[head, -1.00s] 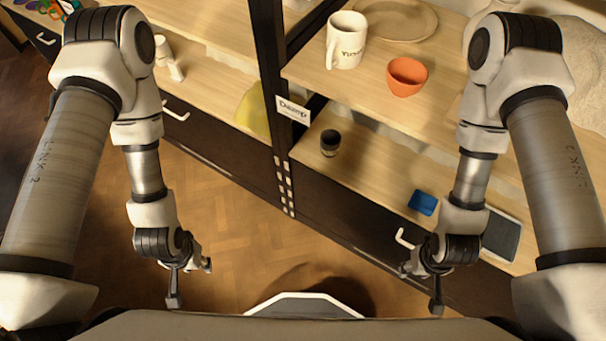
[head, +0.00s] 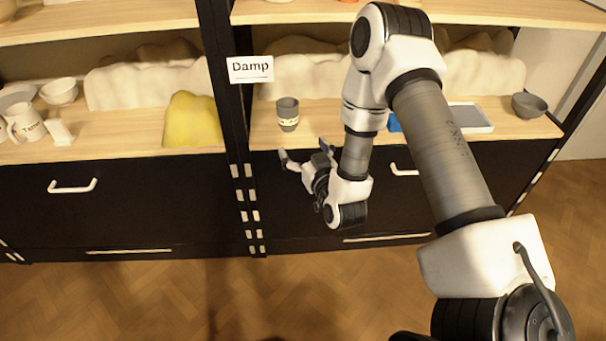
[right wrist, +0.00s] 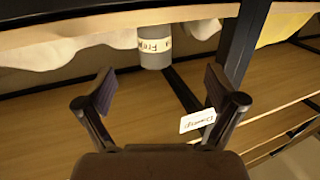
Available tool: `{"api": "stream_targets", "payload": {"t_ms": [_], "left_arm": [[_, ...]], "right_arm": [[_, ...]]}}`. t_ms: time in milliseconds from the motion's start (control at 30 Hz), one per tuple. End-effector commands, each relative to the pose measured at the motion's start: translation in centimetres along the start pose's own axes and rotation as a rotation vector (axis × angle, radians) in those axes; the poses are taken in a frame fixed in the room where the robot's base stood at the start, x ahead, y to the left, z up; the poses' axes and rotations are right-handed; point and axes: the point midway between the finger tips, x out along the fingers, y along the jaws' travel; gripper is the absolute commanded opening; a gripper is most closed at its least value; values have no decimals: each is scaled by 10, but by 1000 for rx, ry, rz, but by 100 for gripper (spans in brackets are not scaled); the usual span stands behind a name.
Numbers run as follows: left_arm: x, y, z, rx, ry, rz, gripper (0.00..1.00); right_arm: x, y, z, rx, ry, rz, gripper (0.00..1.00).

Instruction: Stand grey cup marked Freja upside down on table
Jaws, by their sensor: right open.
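The grey cup (head: 288,114) with a pale label band stands on the shelf board (head: 262,137), just right of the dark post. In the right wrist view the cup (right wrist: 155,60) shows between and beyond the fingertips, its label beginning "Fr". I cannot tell for certain which way its mouth faces. My right gripper (head: 305,156) is open and empty, in front of the shelf edge, below and slightly right of the cup, not touching it. Its spread fingers also show in the right wrist view (right wrist: 160,88). My left gripper is out of view. No separate table is clear.
The dark post (head: 222,80) carries a "Damp" sign (head: 250,69). A yellow lump (head: 192,120) lies left of it. A blue item (head: 394,123), a grey tray (head: 470,118) and a dark bowl (head: 529,105) are farther right. A higher shelf overhangs. The floor in front is clear.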

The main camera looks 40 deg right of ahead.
Motion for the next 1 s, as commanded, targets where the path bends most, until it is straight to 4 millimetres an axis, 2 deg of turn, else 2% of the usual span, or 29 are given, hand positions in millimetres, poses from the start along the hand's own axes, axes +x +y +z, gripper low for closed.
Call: {"api": "stream_targets", "payload": {"t_ms": [33, 267, 1000], "left_arm": [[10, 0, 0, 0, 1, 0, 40], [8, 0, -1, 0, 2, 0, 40], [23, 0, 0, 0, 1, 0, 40]], "right_arm": [[3, 4, 2, 2, 34, 11, 94], [18, 6, -8, 0, 58, 17, 94], [118, 7, -12, 0, 53, 16, 94]]}}
